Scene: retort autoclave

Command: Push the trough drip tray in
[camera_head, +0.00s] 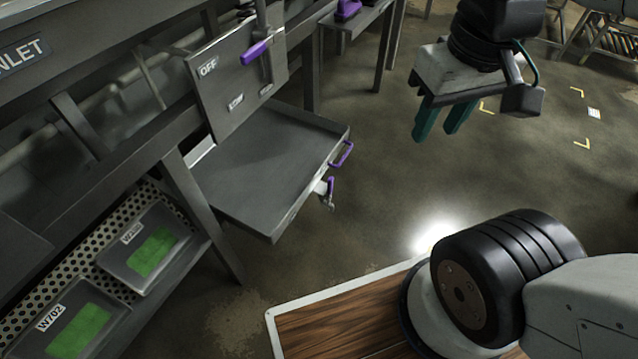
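The trough drip tray (265,165) is a shallow grey metal tray. It sticks out from under the bench frame, below the panel marked OFF. A purple handle (343,153) is on its outer side, and a small purple-topped fitting (328,190) sits near its front corner. My gripper (437,135) hangs at the upper right with its two green fingers pointing down and a gap between them. It is empty and apart from the tray, to the right of the handle in the picture.
The OFF panel (225,85) with a purple lever (257,50) stands above the tray. A perforated lower shelf (85,250) holds two green-marked bins, one labelled W702 (75,325). Bare floor (390,190) lies between tray and gripper. Yellow corner marks (581,143) are on the floor at right.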

